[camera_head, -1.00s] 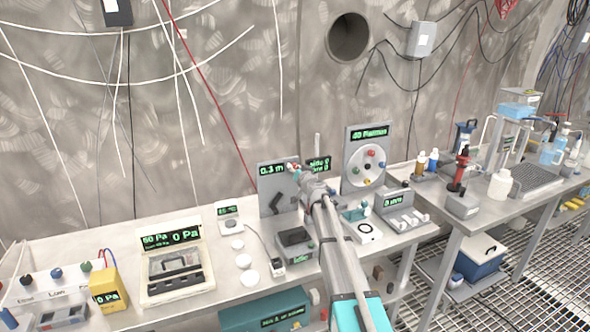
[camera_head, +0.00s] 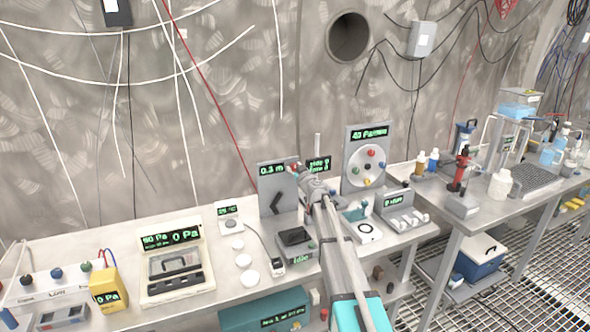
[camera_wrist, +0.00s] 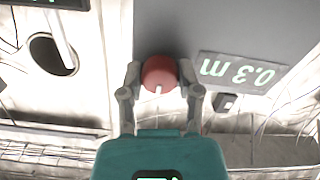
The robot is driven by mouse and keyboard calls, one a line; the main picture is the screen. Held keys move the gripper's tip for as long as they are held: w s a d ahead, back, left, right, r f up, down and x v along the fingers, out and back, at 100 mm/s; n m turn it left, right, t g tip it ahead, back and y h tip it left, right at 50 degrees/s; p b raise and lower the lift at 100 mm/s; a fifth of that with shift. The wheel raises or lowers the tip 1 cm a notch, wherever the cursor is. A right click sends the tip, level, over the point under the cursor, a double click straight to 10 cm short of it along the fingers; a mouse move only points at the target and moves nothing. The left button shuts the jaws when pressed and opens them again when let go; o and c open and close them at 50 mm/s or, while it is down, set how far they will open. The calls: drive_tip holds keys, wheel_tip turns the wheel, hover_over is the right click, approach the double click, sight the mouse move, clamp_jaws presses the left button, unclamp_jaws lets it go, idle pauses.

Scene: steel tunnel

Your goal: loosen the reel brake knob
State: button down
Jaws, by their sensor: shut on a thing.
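The reel brake knob appears to be the round red knob (camera_wrist: 159,72) with a small white mark, on a grey upright panel (camera_wrist: 225,25) in the wrist view. The panel's green "0.3 m" readout (camera_wrist: 238,73) looks upside down there. My gripper (camera_wrist: 160,78) has one finger on each side of the knob and is shut on it. In the head view my gripper (camera_head: 296,169) is at the upper right corner of the same panel (camera_head: 273,208). The arm and gripper hide most of the knob there.
A panel with a coloured-dot wheel (camera_head: 363,168) stands just right of my gripper. Below are a small dark-topped box (camera_head: 296,240) and white discs (camera_head: 243,261) on the bench. A thin upright rod (camera_head: 317,150) rises behind my wrist. The wall above is hung with cables.

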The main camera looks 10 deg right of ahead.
drive_tip(key=shift+c, duration=1.5)
unclamp_jaws()
drive_tip(key=s+d, duration=0.2)
drive_tip(key=s, duration=0.9)
drive_tip(key=shift+s+d, duration=0.2)
drive_tip(key=shift+s, duration=0.2)
